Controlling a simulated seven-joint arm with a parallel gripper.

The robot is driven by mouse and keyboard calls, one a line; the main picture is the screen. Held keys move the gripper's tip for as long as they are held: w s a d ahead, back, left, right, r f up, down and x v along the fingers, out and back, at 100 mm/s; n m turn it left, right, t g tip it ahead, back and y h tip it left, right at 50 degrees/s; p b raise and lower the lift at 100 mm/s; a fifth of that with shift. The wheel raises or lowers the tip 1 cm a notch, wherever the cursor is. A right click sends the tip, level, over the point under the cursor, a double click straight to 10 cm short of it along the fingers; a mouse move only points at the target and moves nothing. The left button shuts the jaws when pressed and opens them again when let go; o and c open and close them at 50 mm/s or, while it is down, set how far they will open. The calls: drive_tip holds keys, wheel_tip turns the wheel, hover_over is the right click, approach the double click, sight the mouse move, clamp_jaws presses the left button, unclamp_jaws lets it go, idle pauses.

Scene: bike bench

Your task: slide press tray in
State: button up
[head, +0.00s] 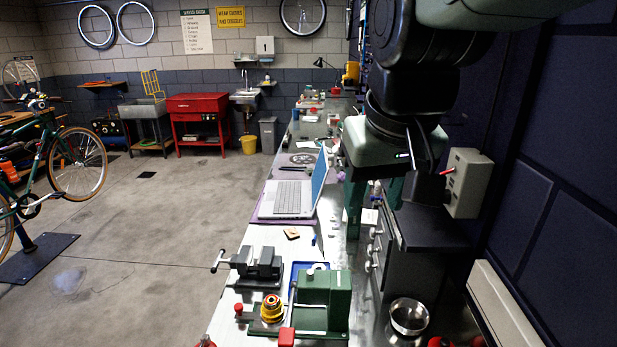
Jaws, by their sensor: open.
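A green press (325,300) stands on the near end of the bench, with a lever on it. A low green tray (258,327) sticks out to its left, with a red knob (238,310) near its outer end. A yellow and orange round part (272,308) sits on the tray. A red block (286,337) shows at the front. My gripper (372,215) hangs beneath my wrist at the right, with dark green fingers apart and nothing seen between them. It is well behind the press and apart from it. Its tips are partly hard to make out.
A dark vise (258,266) stands just behind the tray. A blue tray (300,270) lies behind the press. A laptop (292,196) is open farther along the bench. A metal bowl (409,316) is right of the press. The floor at left is clear up to the bicycle (50,175).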

drive_tip(key=w+a+f+n+g, duration=0.1)
drive_tip(key=w+a+f+n, duration=0.1)
drive_tip(key=w+a+f, duration=0.5)
drive_tip(key=n+g, duration=0.3)
drive_tip(key=n, duration=0.1)
hover_over(239, 306)
wheel_tip(239, 306, down, 24)
drive_tip(key=shift+h, duration=0.3)
wheel_tip(239, 306, down, 11)
drive_tip(key=shift+a+r, duration=0.1)
drive_tip(key=shift+c, duration=0.2)
clamp_jaws()
